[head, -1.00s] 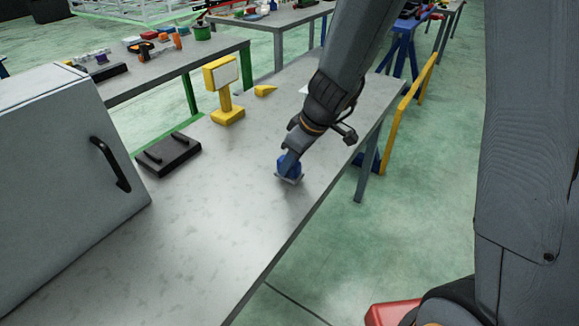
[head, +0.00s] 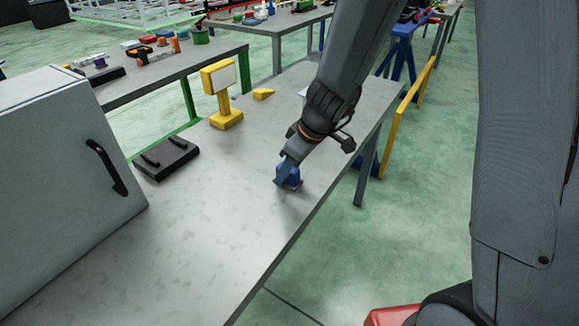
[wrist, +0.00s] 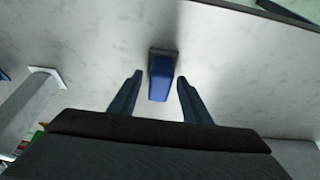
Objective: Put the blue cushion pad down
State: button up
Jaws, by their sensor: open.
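The blue cushion pad (head: 291,176) rests on the grey table (head: 215,215), near the table's right edge. In the wrist view the pad (wrist: 160,76) is a small blue block with a darker grey end, lying on the tabletop. My gripper (head: 285,179) is right above and around the pad in the head view. In the wrist view my gripper (wrist: 155,82) is open, with one finger on each side of the pad and a visible gap on both sides. The fingers partly cover the pad in the head view.
A grey cabinet (head: 60,190) with a black handle stands at the left. A black plate with handles (head: 167,158), a yellow stand (head: 226,115) and a yellow wedge (head: 263,94) are farther back on the table. The front of the tabletop is clear.

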jog(key=shift+r, duration=0.1)
jog(key=shift+r+p, duration=0.25)
jog(key=shift+p, duration=0.05)
jog(key=v, duration=1.1)
jog(key=s+d+f+m+g+h, duration=0.1)
jog(key=s+d+f+m+h, duration=0.2)
jog(key=s+d+m, duration=0.7)
jog(key=shift+s+d+f+g+h+p, duration=0.35)
jog(key=shift+s+d+f, duration=0.35)
jog(key=shift+s, duration=0.55)
jog(key=shift+a, duration=0.1)
